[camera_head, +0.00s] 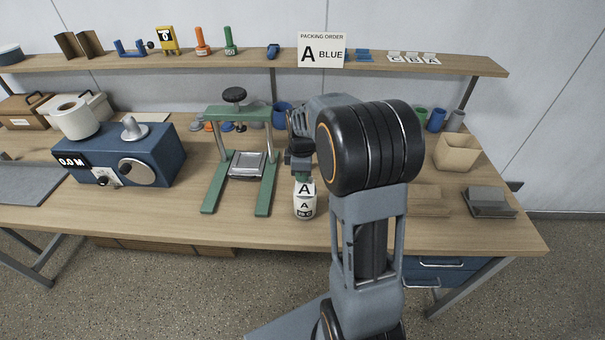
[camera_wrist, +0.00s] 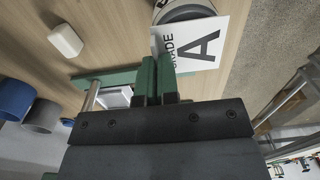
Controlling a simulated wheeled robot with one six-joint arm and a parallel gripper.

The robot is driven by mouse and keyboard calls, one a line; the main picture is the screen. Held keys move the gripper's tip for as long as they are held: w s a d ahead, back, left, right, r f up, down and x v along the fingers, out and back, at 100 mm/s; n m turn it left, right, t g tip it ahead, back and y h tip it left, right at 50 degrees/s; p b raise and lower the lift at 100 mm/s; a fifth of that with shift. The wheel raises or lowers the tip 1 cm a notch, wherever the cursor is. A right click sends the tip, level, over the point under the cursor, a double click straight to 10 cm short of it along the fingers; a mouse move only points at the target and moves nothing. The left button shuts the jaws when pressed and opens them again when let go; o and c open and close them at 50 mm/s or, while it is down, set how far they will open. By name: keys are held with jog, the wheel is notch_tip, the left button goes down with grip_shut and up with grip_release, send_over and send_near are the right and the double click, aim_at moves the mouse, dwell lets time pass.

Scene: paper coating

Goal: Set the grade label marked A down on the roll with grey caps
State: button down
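The grade label marked A (camera_wrist: 196,44) is a white card with black print. In the wrist view its edge is at the green fingertips of my gripper (camera_wrist: 156,78), which are close together on it. In the head view the label (camera_head: 304,187) hangs under my gripper (camera_head: 302,172), just above and in front of a white roll (camera_head: 305,210) on the table. The roll carries its own A marking and dark print. In the wrist view a grey round cap (camera_wrist: 186,12) shows partly behind the label. I cannot tell whether label and roll touch.
A green press stand (camera_head: 211,190) is left of the roll, and a blue machine (camera_head: 150,160) stands farther left. A packing order sign (camera_head: 321,50) reads A BLUE. Small C, B, A cards (camera_head: 413,58) are on the shelf. The table front beside the roll is clear.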

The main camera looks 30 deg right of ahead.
jog(key=shift+f, duration=0.1)
dwell(0.3)
jog(key=c, duration=1.3)
grip_release()
